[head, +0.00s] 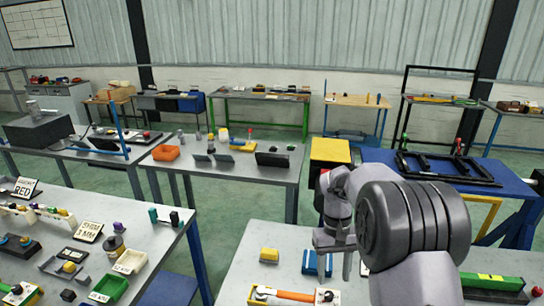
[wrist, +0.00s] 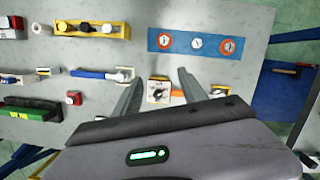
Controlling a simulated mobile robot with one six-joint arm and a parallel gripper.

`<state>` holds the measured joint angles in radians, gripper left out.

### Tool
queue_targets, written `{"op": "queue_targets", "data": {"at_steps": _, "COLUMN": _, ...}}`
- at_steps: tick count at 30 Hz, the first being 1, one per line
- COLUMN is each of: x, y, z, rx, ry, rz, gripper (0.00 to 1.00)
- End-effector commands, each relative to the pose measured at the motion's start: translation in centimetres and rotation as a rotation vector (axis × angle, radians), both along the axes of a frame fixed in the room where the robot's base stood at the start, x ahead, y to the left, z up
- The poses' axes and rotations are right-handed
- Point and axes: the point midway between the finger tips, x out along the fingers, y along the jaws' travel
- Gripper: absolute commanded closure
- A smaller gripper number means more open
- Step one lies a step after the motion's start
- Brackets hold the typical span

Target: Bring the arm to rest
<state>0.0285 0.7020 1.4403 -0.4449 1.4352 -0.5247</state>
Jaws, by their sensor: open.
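My gripper (head: 343,255) hangs in front of my raised arm in the head view, above the near grey table (head: 235,283). In the wrist view my gripper (wrist: 160,90) shows two grey fingers spread apart with nothing held between them. A small white block with a dark knob (wrist: 158,88) shows between the fingers, down on the table; the fingers look apart from it. The arm is bent, and its large grey joint hides part of the near table and the blue table behind.
On the near table are a yellow block (head: 269,255), a blue holder (head: 317,263), an orange-handled tool (head: 285,294) and a green box (head: 492,283). A crowded grey table (head: 160,232) stands left. A blue table (head: 506,197) bears a black frame (head: 445,168). Green floor shows between tables.

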Motion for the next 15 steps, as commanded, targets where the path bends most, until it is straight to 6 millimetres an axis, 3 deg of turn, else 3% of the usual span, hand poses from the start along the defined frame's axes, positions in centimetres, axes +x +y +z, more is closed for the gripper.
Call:
{"op": "queue_targets", "data": {"at_steps": 5, "x": -3.0, "y": 1.2, "z": 2.1, "rx": 0.023, "ry": -0.127, "rz": -0.076, "gripper": 0.5}}
{"op": "queue_targets", "data": {"at_steps": 8, "x": -6.1, "y": 2.1, "z": 3.1, "rx": 0.048, "ry": -0.22, "rz": -0.138, "gripper": 0.5}}
{"op": "queue_targets", "data": {"at_steps": 11, "x": -11.0, "y": 3.3, "z": 3.0, "rx": 0.088, "ry": -0.343, "rz": -0.222, "gripper": 0.5}}
{"op": "queue_targets", "data": {"at_steps": 15, "x": -19.1, "y": 4.9, "z": -0.1, "rx": 0.17, "ry": -0.524, "rz": -0.361, "gripper": 0.5}}
